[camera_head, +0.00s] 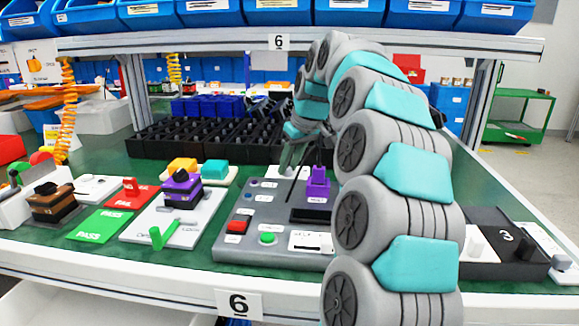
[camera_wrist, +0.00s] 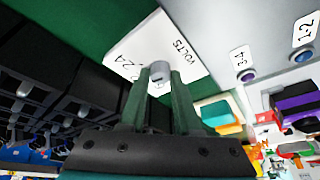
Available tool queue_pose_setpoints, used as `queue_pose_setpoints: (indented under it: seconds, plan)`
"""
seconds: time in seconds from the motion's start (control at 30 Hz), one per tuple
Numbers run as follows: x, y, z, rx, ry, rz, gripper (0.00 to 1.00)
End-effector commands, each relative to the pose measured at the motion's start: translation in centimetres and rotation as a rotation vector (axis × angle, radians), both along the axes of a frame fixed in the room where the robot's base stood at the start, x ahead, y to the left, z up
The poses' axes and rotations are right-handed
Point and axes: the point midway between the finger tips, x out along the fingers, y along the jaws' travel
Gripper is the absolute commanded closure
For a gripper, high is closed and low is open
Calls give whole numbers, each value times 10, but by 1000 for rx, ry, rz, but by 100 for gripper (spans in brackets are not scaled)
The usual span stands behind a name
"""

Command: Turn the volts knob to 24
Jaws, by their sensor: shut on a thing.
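The volts knob (camera_wrist: 159,70) is a small grey cylinder on a white plate (camera_wrist: 128,47) marked VOLTS, seen in the wrist view. Other characters, one looking like a 2 and a 4, show at the plate's edge. My gripper (camera_wrist: 160,86) is shut on the knob, one dark green finger on each side. I cannot tell which mark the knob points to. In the head view my gripper (camera_head: 297,155) reaches down behind the grey control box (camera_head: 262,213); the knob and its plate are not clearly visible there.
On the control box are a purple block (camera_head: 318,182), a red button (camera_head: 237,226) and a green button (camera_head: 267,238). Black bins (camera_head: 200,140) stand close behind. A shelf (camera_head: 200,42) with blue bins spans above. A purple-topped device (camera_head: 182,188) stands to the left.

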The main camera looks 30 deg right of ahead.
Motion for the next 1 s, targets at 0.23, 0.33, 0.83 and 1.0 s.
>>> queue_pose_setpoints:
  seconds: [0.23,0.33,0.83,1.0]
  plan:
    - [-1,1,-1,-4,-2,-215,100]
    - [-1,1,0,-3,-4,-306,100]
    - [0,4,1,-2,-3,-646,100]
    - [0,4,1,0,-3,-696,100]
